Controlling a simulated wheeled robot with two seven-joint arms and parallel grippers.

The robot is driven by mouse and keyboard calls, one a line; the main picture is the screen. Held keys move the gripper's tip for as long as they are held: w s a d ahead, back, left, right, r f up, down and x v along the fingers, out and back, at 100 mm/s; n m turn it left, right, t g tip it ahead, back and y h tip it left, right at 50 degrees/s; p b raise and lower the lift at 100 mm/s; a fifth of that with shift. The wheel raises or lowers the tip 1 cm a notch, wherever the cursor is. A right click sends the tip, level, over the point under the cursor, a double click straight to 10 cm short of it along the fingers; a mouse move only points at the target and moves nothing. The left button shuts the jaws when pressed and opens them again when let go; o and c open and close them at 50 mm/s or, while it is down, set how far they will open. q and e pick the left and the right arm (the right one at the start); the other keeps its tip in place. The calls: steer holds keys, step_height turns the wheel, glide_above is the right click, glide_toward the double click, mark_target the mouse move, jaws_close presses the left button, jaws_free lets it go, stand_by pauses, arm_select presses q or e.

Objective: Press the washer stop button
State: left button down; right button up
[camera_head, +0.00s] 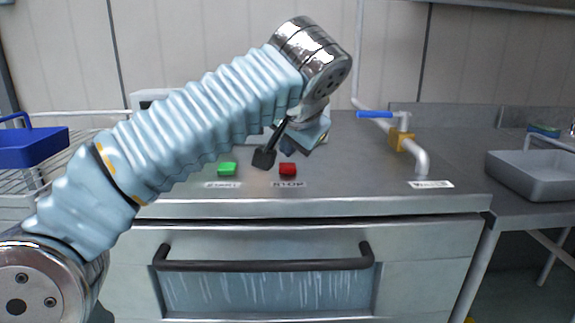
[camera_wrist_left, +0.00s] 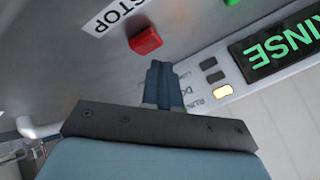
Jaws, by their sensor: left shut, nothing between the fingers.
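The red stop button (camera_head: 288,170) sits on the steel washer top above a "STOP" label, right of the green start button (camera_head: 227,169). My left gripper (camera_head: 264,158) is shut and empty. In the head view its dark tip appears between the two buttons, slightly left of the red one; whether it touches the top I cannot tell. In the left wrist view the red button (camera_wrist_left: 145,41) is just beyond and left of the shut fingers (camera_wrist_left: 161,82), with a visible gap. My right gripper is not in view.
A display reading "RINSE" (camera_wrist_left: 283,45) stands at the back of the washer. A blue-handled tap (camera_head: 402,143) and a grey basin (camera_head: 533,175) are to the right. A blue crate (camera_head: 30,150) on a wire rack is at left. The washer's front has a dark handle (camera_head: 262,264).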

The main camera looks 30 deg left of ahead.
mark_target(289, 167)
arm_select(q)
steer(key=shift+f, duration=0.15)
stand_by(0.5)
steer(key=shift+f+b, duration=0.3)
steer(key=shift+f+b, duration=0.35)
steer(key=shift+f, duration=0.1)
stand_by(0.6)
stand_by(0.3)
steer(key=shift+r+p, duration=0.9)
steer(key=shift+r, duration=0.1)
step_height(289, 167, up, 5)
steer(key=p, duration=0.5)
stand_by(0.5)
